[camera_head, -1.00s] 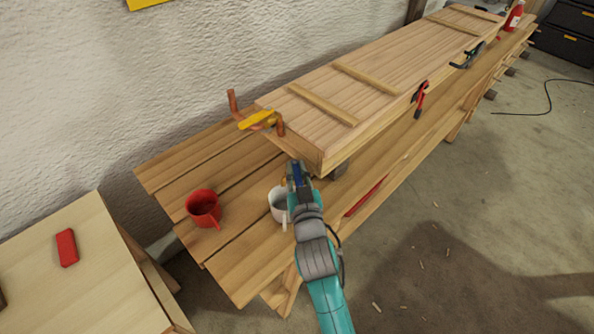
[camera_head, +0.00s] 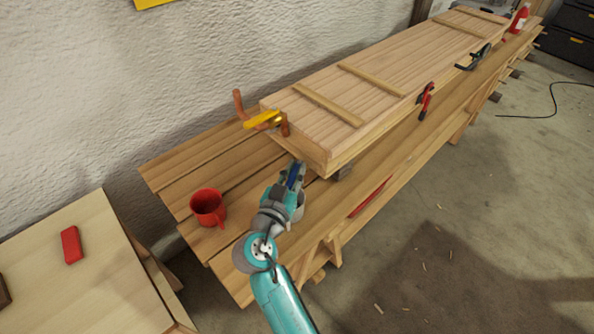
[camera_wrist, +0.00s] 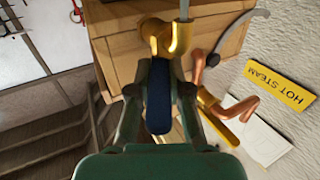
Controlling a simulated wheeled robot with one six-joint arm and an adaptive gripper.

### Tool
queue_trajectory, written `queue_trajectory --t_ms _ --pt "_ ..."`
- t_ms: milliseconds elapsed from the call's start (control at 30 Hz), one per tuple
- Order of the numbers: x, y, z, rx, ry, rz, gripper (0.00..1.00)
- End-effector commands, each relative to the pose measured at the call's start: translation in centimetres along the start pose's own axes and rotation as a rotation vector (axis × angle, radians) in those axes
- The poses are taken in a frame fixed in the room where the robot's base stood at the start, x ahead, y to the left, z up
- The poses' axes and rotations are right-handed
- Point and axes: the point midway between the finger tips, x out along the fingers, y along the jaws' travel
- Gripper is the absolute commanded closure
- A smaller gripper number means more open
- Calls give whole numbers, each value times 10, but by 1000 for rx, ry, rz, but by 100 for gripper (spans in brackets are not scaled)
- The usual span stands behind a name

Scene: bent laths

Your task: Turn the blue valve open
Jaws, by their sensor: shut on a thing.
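The blue valve handle (camera_wrist: 157,98) runs up the middle of the wrist view, from between my fingers to a brass valve body (camera_wrist: 164,36). My gripper (camera_wrist: 160,88) is shut on this handle, with one finger on each side of it. In the head view my gripper (camera_head: 292,180) is in front of the near end of the wooden lath box, and a strip of the blue handle (camera_head: 294,174) shows between its fingers. The brass body is hidden there. I cannot tell how far the valve is turned.
A yellow lever (camera_head: 262,119) sits on a copper pipe (camera_head: 240,104) just beyond. The long wooden box (camera_head: 375,80) stands on the slatted bench (camera_head: 170,172). A red mug (camera_head: 207,207) stands left of my arm. A yellow HOT STEAM sign (camera_wrist: 281,87) is on the wall.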

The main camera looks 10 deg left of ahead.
Motion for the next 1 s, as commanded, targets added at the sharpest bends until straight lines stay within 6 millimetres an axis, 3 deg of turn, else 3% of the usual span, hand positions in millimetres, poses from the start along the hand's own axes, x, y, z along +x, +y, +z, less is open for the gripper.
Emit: queue_trajectory --t_ms 500,1000 --pt "2 -13 1 -2 -3 382 100" --pt "3 -14 3 -4 -5 480 100"
